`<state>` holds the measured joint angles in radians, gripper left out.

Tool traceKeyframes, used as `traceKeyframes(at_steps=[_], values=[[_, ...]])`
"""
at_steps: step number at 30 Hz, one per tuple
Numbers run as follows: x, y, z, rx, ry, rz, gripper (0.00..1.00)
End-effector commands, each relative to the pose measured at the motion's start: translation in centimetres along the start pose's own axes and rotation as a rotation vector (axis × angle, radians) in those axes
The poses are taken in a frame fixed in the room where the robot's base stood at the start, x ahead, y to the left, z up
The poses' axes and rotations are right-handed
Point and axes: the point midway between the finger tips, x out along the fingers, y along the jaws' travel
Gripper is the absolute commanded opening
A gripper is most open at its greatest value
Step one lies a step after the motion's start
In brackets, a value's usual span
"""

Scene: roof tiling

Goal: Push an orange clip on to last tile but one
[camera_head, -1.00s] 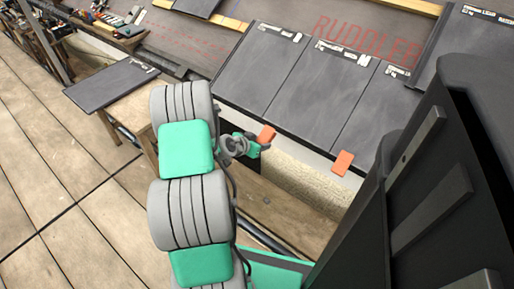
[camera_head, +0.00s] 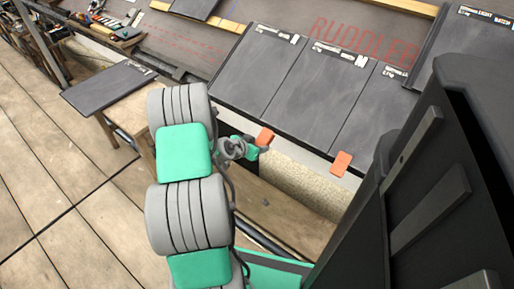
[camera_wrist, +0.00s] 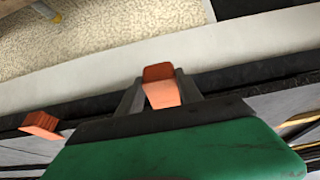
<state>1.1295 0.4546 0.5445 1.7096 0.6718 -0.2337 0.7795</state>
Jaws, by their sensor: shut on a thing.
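My gripper (camera_head: 258,146) is shut on an orange clip (camera_head: 265,137) at the lower edge of the tile row. The same clip (camera_wrist: 160,86) shows between the dark fingers in the wrist view, close to the dark tile edge; I cannot tell how far it sits on the edge. The tile behind my gripper (camera_head: 255,70) is dark grey with a white label at its top. A middle tile (camera_head: 318,93) lies to its right. A second orange clip (camera_head: 341,163) is on the lower edge further right, and shows at the left in the wrist view (camera_wrist: 41,125).
A loose tile (camera_head: 108,87) lies on a wooden stand (camera_head: 131,116) at the left. Tools (camera_head: 112,28) lie at the top left. A pale rough wall (camera_head: 307,182) is below the tile edge. Another tile (camera_head: 462,47) overlaps at the upper right.

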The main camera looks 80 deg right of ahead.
Motion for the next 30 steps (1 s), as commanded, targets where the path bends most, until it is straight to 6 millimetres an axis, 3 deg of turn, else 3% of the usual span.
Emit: traceKeyframes(at_steps=[30], values=[[0.5, 0.0, -1.1, 0.0, 0.0, 0.0, 0.0]])
